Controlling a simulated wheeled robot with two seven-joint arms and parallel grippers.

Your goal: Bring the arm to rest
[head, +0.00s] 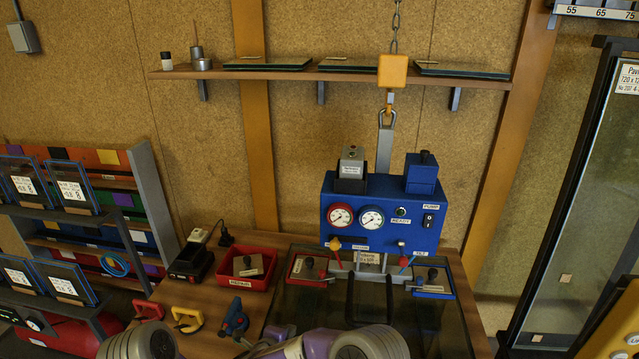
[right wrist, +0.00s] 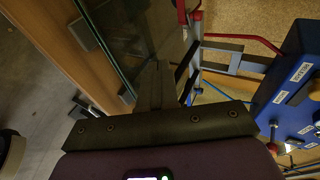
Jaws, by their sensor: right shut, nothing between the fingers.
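My right gripper (head: 250,350) is low in the head view, pointing left above the near part of the bench, with my purple wrist behind it. In the right wrist view its dark fingers (right wrist: 160,85) are together with nothing between them. My left gripper is not in view; a grey round joint of mine shows at the bottom left of the head view. The blue pump console (head: 385,213), with two gauges, stands at the back of the bench beyond the right gripper. The dark glass plate (head: 440,325) lies in front of the console.
A red bin (head: 246,270), a black charger (head: 190,262) and clamps with yellow (head: 187,318) and blue (head: 235,318) parts are on the bench. A yellow hoist block (head: 393,71) hangs over the console. A rack (head: 150,200) stands left; a tall glass pane (head: 575,220) stands right.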

